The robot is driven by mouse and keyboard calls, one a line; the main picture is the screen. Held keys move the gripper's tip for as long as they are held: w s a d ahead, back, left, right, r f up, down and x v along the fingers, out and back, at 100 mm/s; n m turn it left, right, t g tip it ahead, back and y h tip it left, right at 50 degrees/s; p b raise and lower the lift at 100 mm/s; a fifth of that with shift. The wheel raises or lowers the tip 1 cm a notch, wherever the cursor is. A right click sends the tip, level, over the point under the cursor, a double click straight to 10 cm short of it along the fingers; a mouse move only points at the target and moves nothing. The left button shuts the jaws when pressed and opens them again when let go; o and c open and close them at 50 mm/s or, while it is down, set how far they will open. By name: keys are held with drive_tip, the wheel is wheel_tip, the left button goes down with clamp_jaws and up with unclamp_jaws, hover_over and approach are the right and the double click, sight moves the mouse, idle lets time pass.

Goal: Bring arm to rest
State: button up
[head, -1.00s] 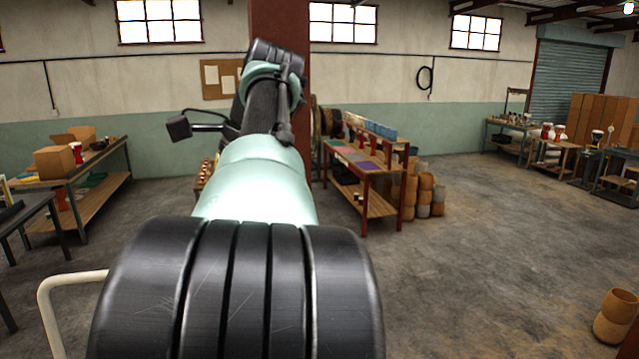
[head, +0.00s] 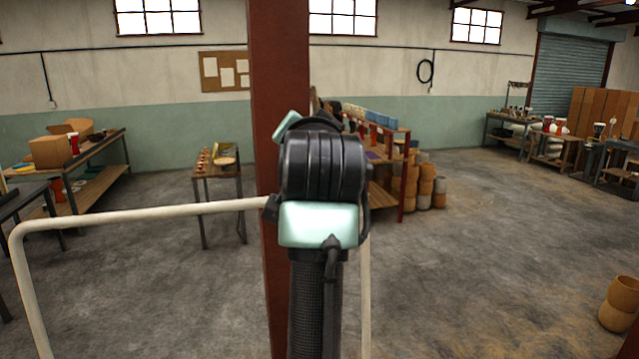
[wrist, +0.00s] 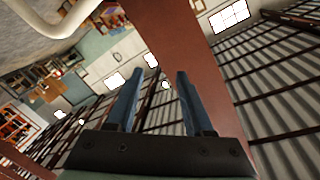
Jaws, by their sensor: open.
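My gripper shows in the wrist view (wrist: 155,95) with its two blue-grey fingers apart and nothing between them. It points up toward the roof beams and windows. In the head view my arm stands folded in the middle of the picture, in front of a dark red post (head: 273,60). The fingers cannot be made out in the head view.
A cream rail (head: 140,213) runs in front of me at the left. A small table (head: 218,172) stands beyond it. A bench with boxes (head: 100,158) is at the left, a red-framed rack (head: 405,175) behind my arm.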

drive_tip(key=s+r+n+t+b, duration=0.1)
drive_tip(key=s+r+n+t, duration=0.1)
drive_tip(key=s, duration=0.7)
drive_tip(key=s+d+r+n+t+h+b, duration=0.1)
drive_tip(key=s+r+n+t+b, duration=0.1)
drive_tip(key=s+t, duration=0.3)
drive_tip(key=s+d+r+n+t+b, duration=0.1)
drive_tip(key=s+r+n+t+b, duration=0.1)
drive_tip(key=s, duration=1.2)
drive_tip(key=shift+t+h, duration=0.4)
drive_tip(key=shift+t, duration=0.3)
drive_tip(key=shift+f, duration=0.1)
